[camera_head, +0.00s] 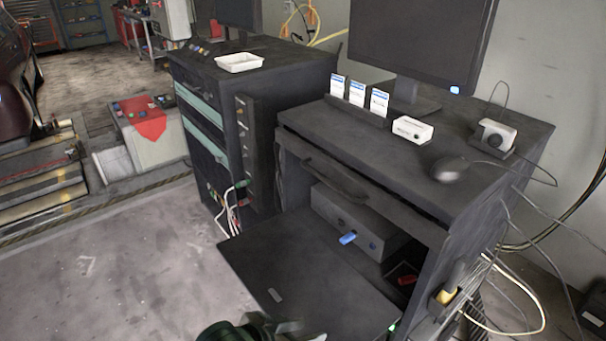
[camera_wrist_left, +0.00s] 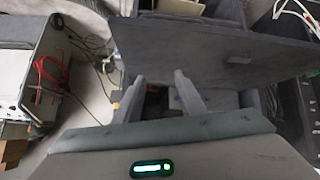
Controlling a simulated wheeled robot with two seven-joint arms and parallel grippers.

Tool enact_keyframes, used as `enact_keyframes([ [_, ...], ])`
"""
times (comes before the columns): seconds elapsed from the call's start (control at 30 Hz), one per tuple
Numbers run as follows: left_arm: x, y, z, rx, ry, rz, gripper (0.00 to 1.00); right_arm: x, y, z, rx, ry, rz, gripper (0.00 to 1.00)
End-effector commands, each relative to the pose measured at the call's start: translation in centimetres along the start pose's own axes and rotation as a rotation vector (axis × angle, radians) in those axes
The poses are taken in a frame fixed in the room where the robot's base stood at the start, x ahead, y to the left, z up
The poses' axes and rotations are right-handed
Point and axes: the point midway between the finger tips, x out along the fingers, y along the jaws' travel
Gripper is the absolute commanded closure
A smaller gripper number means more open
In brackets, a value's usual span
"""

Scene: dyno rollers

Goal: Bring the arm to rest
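My left gripper (camera_head: 270,326) shows at the bottom edge of the head view, mostly cut off, in front of the black fold-down door of the computer cabinet. In the left wrist view the two grey fingers of the left gripper (camera_wrist_left: 160,88) stand apart with nothing between them. The dark door panel (camera_wrist_left: 210,52) spans the view just beyond the fingers. My right gripper is in neither view.
The open door (camera_head: 310,290) juts out low from the black cabinet. Inside, a computer (camera_head: 345,222) has a blue stick (camera_head: 347,238) in its front. A mouse (camera_head: 450,169) and monitor (camera_head: 411,45) are on top. Cables (camera_head: 515,300) hang at right. Floor at left (camera_head: 110,285) is clear.

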Motion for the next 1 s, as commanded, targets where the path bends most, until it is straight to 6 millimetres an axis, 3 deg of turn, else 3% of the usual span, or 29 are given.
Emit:
enact_keyframes([
  [0.27, -3.2, -2.8, 9.4, -0.157, -0.114, -0.138, 0.64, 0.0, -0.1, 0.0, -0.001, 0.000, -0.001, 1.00],
  [0.5, -7.5, -4.8, 18.4, -0.269, -0.255, -0.270, 0.64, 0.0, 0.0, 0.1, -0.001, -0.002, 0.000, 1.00],
  [0.7, -10.5, -5.4, 23.2, -0.321, -0.344, -0.342, 0.64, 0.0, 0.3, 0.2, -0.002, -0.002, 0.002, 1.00],
  [1.0, -14.6, -5.6, 28.6, -0.372, -0.454, -0.421, 0.64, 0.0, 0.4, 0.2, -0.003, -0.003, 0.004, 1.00],
])
